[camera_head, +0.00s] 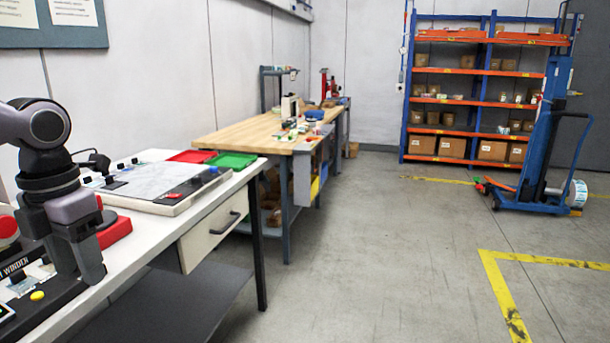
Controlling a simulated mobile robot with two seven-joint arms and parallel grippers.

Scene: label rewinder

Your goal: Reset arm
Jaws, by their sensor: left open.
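My left arm comes in from the left edge, and its dark grey gripper (93,272) points down over the near left end of the white bench (140,262). The gripper is open, and I see nothing between its fingers. It hangs just beside the dark base of the winder (50,300), which has a yellow button (37,296). My arm hides part of the winder. My right gripper is not in view.
On the white bench are a red block (115,232), a grey board (150,182), and red (192,156) and green (232,160) trays. A wooden workbench (250,135), a shelf rack (470,130) and a blue lift (540,190) stand beyond. The floor (390,250) is clear.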

